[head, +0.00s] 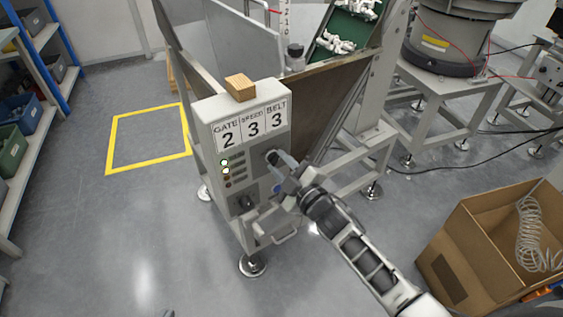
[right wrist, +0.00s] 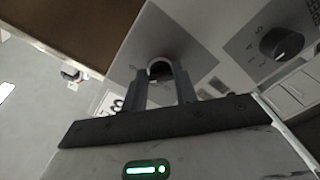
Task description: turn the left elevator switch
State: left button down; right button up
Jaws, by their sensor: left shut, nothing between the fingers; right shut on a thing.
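A grey control box (head: 258,109) has a label reading GATE 2, SPEED 3, BELT 3 on its upper front. My right gripper (head: 277,163) reaches in from the lower right and is shut on a dark rotary knob (head: 270,154) at the panel's right side. In the right wrist view the knob (right wrist: 160,70) sits between the two fingers (right wrist: 160,90), its front partly hidden. A second dark knob (head: 243,203) is low on the panel's left; a free knob with numbers around it shows in the right wrist view (right wrist: 282,43). I cannot tell which knob is the left elevator switch.
Small indicator lamps (head: 225,170) run down the panel's left, some lit. A wooden block (head: 240,87) sits on top of the box. A green belt (head: 350,25) with white parts rises behind. A cardboard box (head: 480,245) stands at right. Floor at left is clear.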

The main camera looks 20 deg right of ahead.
jog(key=shift+m, duration=0.6)
jog(key=o, duration=1)
jog(key=shift+s, duration=0.15)
jog(key=v, duration=1.5)
jog(key=shift+s+d, duration=0.15)
jog(key=shift+s, duration=0.25)
jog(key=s+a+f+m+g, duration=0.2)
jog(key=s+m, duration=0.1)
jog(key=s+a+f+m+g+h, duration=0.1)
jog(key=s+a+f+m+g, duration=0.1)
jog(key=s+m, duration=0.1)
jog(key=s+a+f+m+g, duration=0.2)
jog(key=s+f+m+g, duration=0.1)
jog(key=shift+s+a+h, duration=0.1)
jog(key=shift+h, duration=0.3)
